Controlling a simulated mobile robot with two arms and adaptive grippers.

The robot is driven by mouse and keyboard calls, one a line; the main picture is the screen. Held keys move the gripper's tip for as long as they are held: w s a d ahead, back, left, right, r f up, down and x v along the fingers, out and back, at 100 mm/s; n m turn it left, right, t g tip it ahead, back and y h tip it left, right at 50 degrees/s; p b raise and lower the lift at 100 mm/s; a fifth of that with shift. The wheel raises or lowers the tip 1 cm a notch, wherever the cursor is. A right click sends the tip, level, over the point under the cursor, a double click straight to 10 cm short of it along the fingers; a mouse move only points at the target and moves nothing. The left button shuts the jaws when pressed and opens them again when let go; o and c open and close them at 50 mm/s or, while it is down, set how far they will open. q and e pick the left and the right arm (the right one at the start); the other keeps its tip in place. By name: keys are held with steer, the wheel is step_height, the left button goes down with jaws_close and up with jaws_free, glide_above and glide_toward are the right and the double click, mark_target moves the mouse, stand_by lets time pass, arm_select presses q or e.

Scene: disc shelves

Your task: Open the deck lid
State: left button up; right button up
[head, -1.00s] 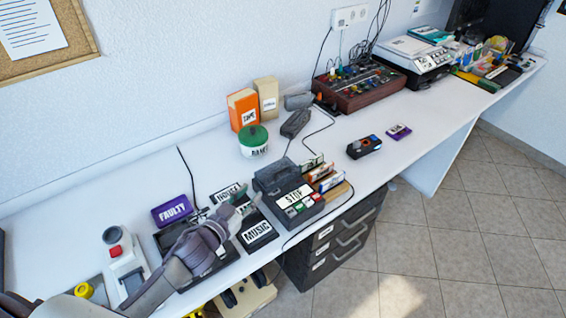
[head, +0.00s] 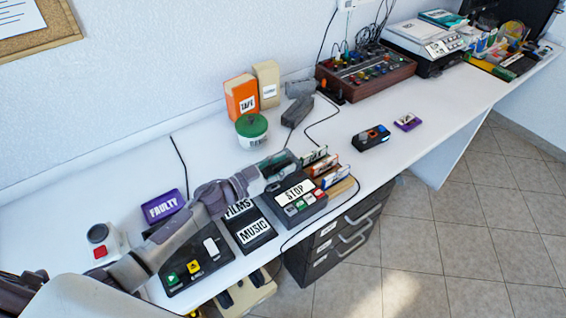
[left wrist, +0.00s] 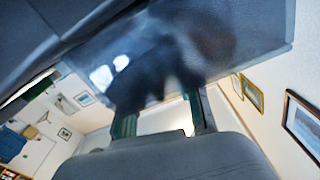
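The deck (head: 301,208) is a dark box with a white STOP label and small green and red buttons, on the desk's front part. Its dark lid area at the back is partly covered by my left gripper (head: 277,162), so I cannot tell how far the lid is raised. The left fingers, with greenish pads, reach over the deck's rear. In the left wrist view the fingers (left wrist: 162,118) stand apart, with a gap between them. Close beyond their tips is a blurred, glossy bluish panel (left wrist: 255,45), possibly the lid. My right gripper is not in view.
Cassette cases (head: 325,168) stand right of the deck. MUSIC and FILMS plates (head: 253,237) lie left. A green-lidded tub (head: 251,128), a FAULTY purple box (head: 163,206) and a black player (head: 371,138) are nearby. A dark cable runs around the deck.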

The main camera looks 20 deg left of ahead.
arm_select(q)
steer(key=shift+w, duration=0.15)
jaws_close()
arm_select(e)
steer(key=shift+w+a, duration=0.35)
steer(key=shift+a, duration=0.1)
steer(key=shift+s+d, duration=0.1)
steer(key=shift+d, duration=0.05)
arm_select(q)
steer(key=shift+r, duration=0.1)
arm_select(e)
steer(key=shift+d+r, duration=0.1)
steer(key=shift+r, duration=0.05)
